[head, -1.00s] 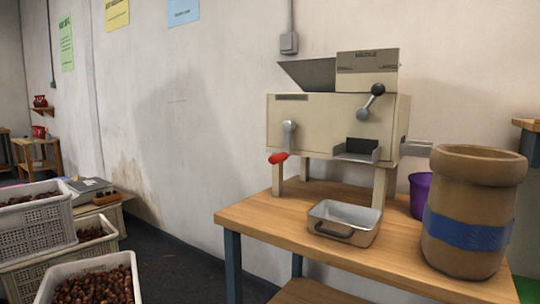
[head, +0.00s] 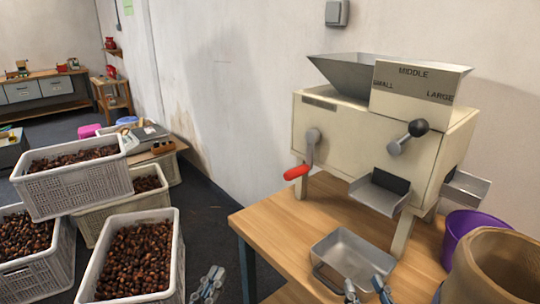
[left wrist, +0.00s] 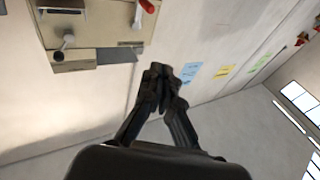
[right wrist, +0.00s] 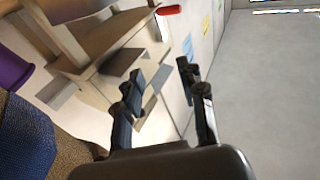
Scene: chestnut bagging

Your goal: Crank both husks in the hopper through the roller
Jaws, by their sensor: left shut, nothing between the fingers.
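The cream roller machine (head: 350,135) stands on the wooden table. Its grey hopper (head: 342,72) is on top; I cannot see any husks inside. The crank with its red handle (head: 296,172) hangs down on the front left; the red handle also shows at the top of the left wrist view (left wrist: 147,6) and right wrist view (right wrist: 169,10). My left gripper (head: 210,280) is shut and empty, low and left of the table, apart from the crank. My right gripper (head: 368,292) is open and empty at the bottom, near the metal tray (head: 350,255).
A black-knobbed lever (head: 418,128) sits under the SMALL, MIDDLE and LARGE marks. A front chute (head: 380,192) and a side chute (head: 466,188) stick out. A purple bucket (head: 470,226) and brown barrel (head: 500,262) stand right. Chestnut crates (head: 172,225) stand left.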

